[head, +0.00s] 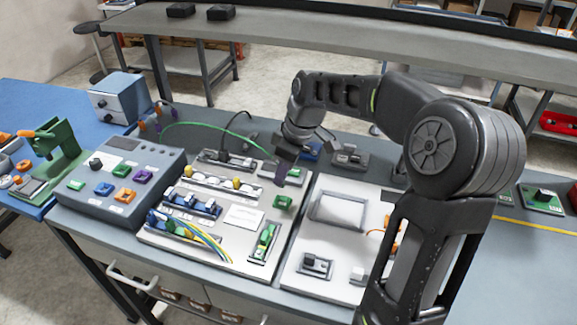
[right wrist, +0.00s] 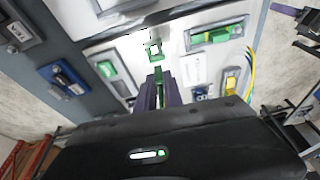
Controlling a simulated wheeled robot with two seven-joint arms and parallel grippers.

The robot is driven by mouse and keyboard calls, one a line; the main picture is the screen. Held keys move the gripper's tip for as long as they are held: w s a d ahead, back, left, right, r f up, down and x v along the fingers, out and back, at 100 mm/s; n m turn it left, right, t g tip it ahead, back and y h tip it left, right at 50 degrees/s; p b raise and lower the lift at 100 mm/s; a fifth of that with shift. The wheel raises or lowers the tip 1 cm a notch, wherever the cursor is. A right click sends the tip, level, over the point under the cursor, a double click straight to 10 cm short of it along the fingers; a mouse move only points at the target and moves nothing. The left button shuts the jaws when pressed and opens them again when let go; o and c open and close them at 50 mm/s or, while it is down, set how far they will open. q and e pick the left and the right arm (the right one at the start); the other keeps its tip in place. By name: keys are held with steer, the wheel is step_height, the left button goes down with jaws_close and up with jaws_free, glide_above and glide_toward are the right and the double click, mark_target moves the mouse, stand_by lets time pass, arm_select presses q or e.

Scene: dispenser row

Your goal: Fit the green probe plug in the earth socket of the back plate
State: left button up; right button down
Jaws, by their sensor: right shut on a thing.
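My right gripper (head: 280,172) is shut on the green probe plug, whose green end (right wrist: 158,74) shows between the purple fingers (right wrist: 155,98) in the right wrist view. A green cable (head: 215,129) runs toward that gripper. A small plate (head: 292,181) with a green part, perhaps the earth socket, lies just right of the gripper; it also shows in the right wrist view (right wrist: 107,72). A green block (head: 283,202) sits nearer on the white panel, ahead of the fingertips in the wrist view (right wrist: 153,48). Contact is unclear. A purple-tipped part (right wrist: 284,10), perhaps my left gripper, is cut off at the edge.
A grey button box (head: 120,178) stands left of the white panel (head: 225,218) with its wired rails. A second white panel (head: 300,250) lies to the right. Small blue and grey modules (head: 350,155) lie behind. A blue cabinet (head: 120,95) stands back left.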

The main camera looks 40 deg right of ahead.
mark_target(283, 186)
steer(key=shift+w+d+f+n, duration=0.1)
steer(key=shift+w+d+n, duration=0.05)
steer(key=shift+n, duration=0.15)
steer(key=shift+d, duration=0.1)
steer(key=shift+f, duration=0.1)
steer(key=shift+f+b, duration=1.75)
steer(key=shift+f, duration=0.45)
steer(key=shift+f, duration=0.2)
steer(key=shift+f+b, duration=0.45)
steer(key=shift+b, duration=0.1)
